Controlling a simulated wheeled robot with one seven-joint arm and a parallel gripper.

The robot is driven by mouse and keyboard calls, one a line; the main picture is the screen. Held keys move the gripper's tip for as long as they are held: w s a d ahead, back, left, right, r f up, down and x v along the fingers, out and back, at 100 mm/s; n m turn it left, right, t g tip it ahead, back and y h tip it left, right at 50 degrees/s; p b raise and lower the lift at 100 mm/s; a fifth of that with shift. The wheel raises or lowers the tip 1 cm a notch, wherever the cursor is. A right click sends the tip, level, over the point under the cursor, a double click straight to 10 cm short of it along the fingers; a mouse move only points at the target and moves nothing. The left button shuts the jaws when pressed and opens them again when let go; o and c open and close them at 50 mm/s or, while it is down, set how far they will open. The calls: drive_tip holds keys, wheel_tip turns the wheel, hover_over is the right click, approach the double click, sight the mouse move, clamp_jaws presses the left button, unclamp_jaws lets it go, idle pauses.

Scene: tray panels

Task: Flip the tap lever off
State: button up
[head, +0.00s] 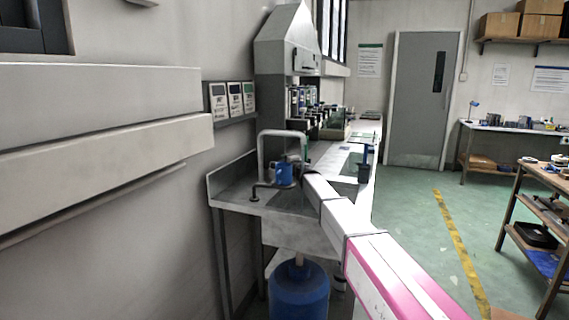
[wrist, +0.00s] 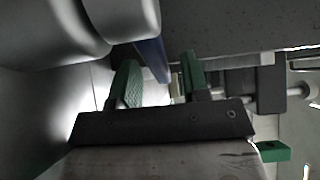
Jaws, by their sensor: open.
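The grey arched tap spout (head: 282,134) rises over the sink counter at the centre of the head view. A blue part (head: 284,173) shows below it; I cannot tell whether this is the lever. My gripper (head: 304,160) is beside the tap, at the end of my arm, and mostly hidden there. In the wrist view my gripper (wrist: 161,80) is open, with two green fingers apart. A narrow blue bar (wrist: 152,58), possibly the lever, shows in the gap between the fingers. Contact cannot be made out. A rounded grey body (wrist: 50,30) fills the upper left.
The metal counter (head: 237,182) stands against the left wall, with a blue drum (head: 298,292) underneath. A dark bent handle (head: 270,188) sits at the counter's front. Small panels (head: 234,98) hang on the wall behind. Open green floor (head: 425,215) lies to the right.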

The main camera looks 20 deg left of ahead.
drive_tip(key=shift+w+a, duration=0.3)
clamp_jaws()
drive_tip(key=shift+s+d+m+t+h, duration=0.3)
drive_tip(key=shift+m+t+h, duration=0.1)
drive_tip(key=shift+t+h, duration=0.15)
drive_tip(key=shift+d+m+t+h, duration=0.15)
drive_tip(key=shift+m+t+h, duration=0.1)
drive_tip(key=shift+m+h, duration=0.15)
unclamp_jaws()
